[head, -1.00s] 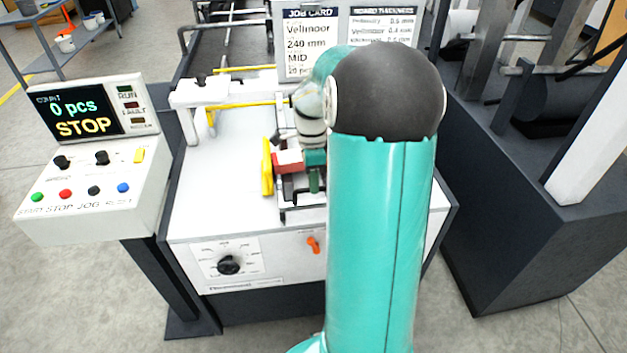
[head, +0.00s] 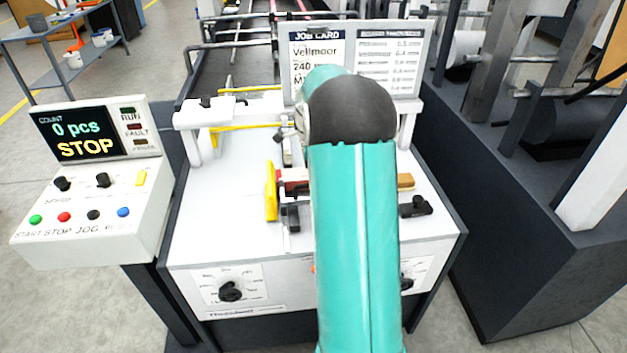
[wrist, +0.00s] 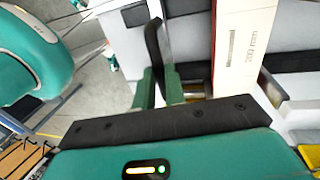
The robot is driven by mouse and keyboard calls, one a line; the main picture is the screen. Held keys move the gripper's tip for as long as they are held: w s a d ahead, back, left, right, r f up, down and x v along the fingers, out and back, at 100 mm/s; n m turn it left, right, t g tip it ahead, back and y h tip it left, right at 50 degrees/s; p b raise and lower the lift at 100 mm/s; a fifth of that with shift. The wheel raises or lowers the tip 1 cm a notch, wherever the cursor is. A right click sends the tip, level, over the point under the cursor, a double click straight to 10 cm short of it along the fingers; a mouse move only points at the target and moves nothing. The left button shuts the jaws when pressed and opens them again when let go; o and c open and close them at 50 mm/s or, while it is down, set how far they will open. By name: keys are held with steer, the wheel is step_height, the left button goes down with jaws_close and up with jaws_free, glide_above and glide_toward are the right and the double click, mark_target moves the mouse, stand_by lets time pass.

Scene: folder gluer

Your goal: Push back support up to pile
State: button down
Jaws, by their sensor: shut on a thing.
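My gripper (wrist: 158,90) has its two green fingers closed around a dark, narrow upright piece (wrist: 153,40) in the wrist view. I cannot tell for sure that this piece belongs to the back support. In the head view my arm hides the gripper and most of what it holds. A yellow plate (head: 271,190) stands on the white feeder table, with a red block (head: 293,180) just to its right and a black block (head: 291,217) in front. A cream piece with a red edge and print (wrist: 238,50) lies right of my fingers. I cannot make out the pile clearly.
The white table (head: 225,210) is clear at left. A white crossbar (head: 205,115) and job card (head: 315,55) stand behind. A black knob (head: 416,207) lies right of my arm. The control box (head: 95,185) at left reads 0 pcs, STOP. A dark machine stands right.

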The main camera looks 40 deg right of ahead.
steer(key=shift+w+d+r, duration=0.15)
steer(key=shift+w+d, duration=0.15)
steer(key=shift+w, duration=0.1)
steer(key=c, duration=1.5)
jaws_free()
steer(key=shift+a, duration=0.1)
steer(key=shift+o, duration=0.2)
steer(key=shift+s, duration=0.1)
step_height(320, 180, up, 13)
steer(key=w+d, duration=0.1)
steer(key=w, duration=0.1)
steer(key=shift+d+r, duration=0.2)
steer(key=shift+d, duration=0.05)
steer(key=shift+w, duration=0.15)
